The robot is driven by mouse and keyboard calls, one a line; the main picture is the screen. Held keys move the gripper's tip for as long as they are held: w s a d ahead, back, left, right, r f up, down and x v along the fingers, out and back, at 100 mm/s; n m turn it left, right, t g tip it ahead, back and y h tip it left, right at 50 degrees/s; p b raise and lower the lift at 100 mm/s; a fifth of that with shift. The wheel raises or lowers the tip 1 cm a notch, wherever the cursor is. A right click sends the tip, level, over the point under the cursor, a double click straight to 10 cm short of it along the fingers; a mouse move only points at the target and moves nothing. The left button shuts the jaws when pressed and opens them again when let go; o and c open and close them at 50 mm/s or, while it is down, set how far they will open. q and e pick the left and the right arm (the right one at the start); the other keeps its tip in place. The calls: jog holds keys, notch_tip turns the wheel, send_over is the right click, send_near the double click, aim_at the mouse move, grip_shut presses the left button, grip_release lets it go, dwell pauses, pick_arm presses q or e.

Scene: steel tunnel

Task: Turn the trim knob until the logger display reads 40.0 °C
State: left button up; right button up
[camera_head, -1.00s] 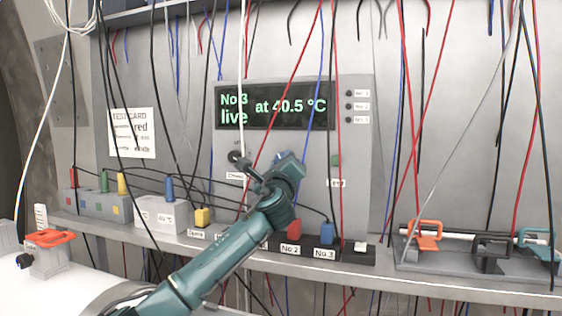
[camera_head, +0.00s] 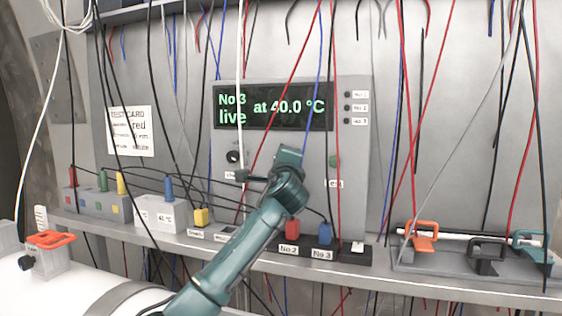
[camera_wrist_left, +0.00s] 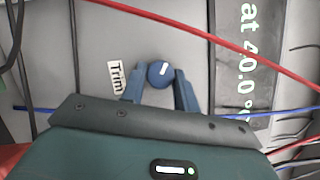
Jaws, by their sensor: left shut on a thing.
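The logger display (camera_head: 275,106) reads "No 3 live at 40.0 °C" in green on black. Its edge also shows in the wrist view (camera_wrist_left: 250,60), turned sideways. The trim knob (camera_wrist_left: 160,73) is blue with a white mark, beside the label "Trim" (camera_wrist_left: 116,77). My left gripper (camera_wrist_left: 160,88) is shut on it, one finger on each side. In the head view my left gripper (camera_head: 288,158) is against the logger panel below the display and hides the knob. My right gripper is in neither view.
A black knob (camera_head: 233,157) sits left of my gripper and a green button (camera_head: 334,161) right of it. Many loose wires hang before the panel. Red (camera_head: 292,229) and blue (camera_head: 326,233) plugs stand on the shelf below. A clamp rack (camera_head: 470,262) is at right.

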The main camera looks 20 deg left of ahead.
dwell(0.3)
pick_arm(q)
jog(key=o, duration=1)
jog(key=shift+c, duration=0.2)
